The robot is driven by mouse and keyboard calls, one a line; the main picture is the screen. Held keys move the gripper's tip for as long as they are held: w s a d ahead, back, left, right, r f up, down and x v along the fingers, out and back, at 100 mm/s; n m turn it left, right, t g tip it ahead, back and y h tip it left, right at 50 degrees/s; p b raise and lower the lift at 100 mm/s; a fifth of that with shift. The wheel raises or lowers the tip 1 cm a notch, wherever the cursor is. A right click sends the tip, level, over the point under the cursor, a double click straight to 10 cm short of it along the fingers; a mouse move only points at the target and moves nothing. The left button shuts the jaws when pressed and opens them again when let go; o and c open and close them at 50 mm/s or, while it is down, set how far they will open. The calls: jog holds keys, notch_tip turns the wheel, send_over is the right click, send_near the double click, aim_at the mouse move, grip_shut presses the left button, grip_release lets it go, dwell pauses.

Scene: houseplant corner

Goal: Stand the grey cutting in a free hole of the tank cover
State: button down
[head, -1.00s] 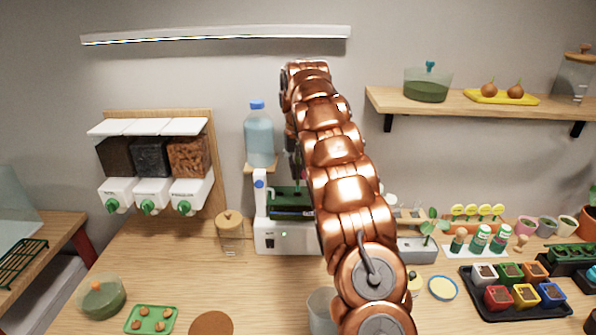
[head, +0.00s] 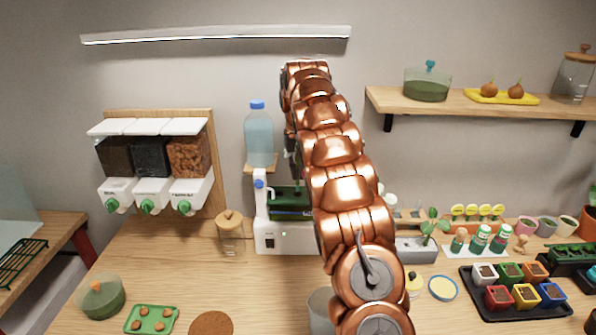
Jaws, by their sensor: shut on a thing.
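A dark green tank (head: 287,213) with a cover (head: 285,190) sits in a white stand at the middle back. My copper arm hides its right part, and I cannot make out the cover's holes. My gripper (head: 296,165) shows only as a thin dark sliver at the arm's left edge, above the tank. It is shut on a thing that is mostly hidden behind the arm. I cannot clearly make out the grey cutting, nor whether anything held touches the cover.
A blue-capped water bottle (head: 258,137) stands behind the tank. A lidded jar (head: 230,233) stands to the left. A grey planter (head: 415,250) with green sprouts is to the right, beside a black tray (head: 515,307) of coloured pots.

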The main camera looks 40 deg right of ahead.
aim_at(298, 192)
jog(key=shift+f+b, duration=1.35)
jog(key=shift+f, duration=1.05)
dwell(0.4)
jog(key=c, duration=0.8)
grip_release()
jog(key=shift+r, duration=0.1)
jog(key=shift+r+p, duration=1.8)
jog(key=shift+r, duration=1.6)
